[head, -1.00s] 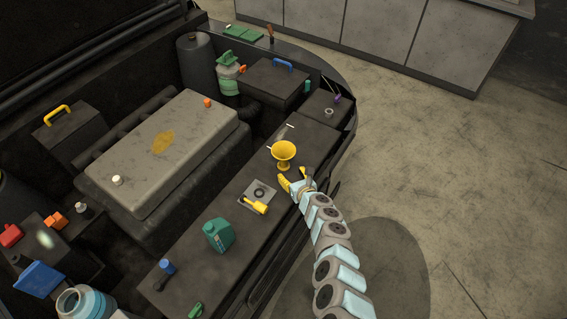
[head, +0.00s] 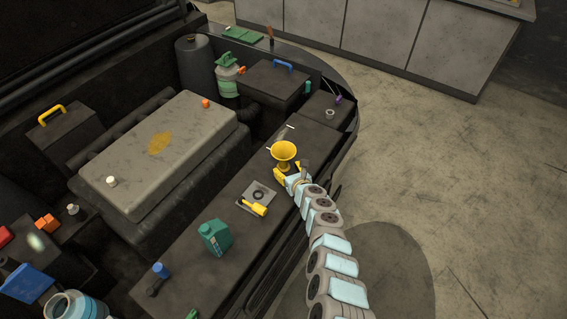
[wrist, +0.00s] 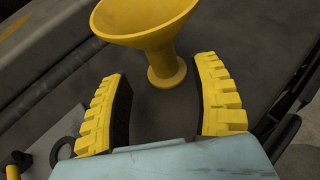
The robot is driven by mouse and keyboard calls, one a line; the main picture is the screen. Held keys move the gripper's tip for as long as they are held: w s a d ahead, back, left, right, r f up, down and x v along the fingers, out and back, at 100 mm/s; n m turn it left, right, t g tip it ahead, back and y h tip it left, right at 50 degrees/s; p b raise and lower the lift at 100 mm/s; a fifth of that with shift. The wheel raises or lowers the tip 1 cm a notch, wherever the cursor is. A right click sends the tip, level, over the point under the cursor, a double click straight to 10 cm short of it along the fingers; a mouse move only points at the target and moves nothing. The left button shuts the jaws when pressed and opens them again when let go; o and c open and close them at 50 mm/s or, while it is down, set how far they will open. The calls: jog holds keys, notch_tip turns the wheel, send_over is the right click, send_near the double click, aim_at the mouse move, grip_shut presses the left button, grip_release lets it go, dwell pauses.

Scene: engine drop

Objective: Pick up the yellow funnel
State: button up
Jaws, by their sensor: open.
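The yellow funnel (head: 284,152) stands upright on the dark ledge, wide mouth up. It also shows in the wrist view (wrist: 163,60), with its stem and foot at the far end of the gap between my fingers. My gripper (head: 288,174) is open, its yellow ridged fingers (wrist: 163,95) one on each side of the line to the stem. In the wrist view a gap shows between each finger and the stem. In the head view the gripper partly hides the funnel's lower part.
A yellow-handled tool (head: 256,208) and a dark ring (head: 258,194) on a grey plate lie nearer on the ledge (head: 225,270). The grey engine cover (head: 125,160) rises at left. A small ring (head: 330,113) sits at the far end.

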aim_at(285, 165)
jog(key=shift+b+x, duration=1.25)
jog(key=shift+b, duration=0.05)
jog(key=shift+b+x, duration=1.05)
jog(key=shift+b, duration=0.1)
jog(key=shift+w+d, duration=0.1)
jog(key=shift+w, duration=0.15)
grip_shut()
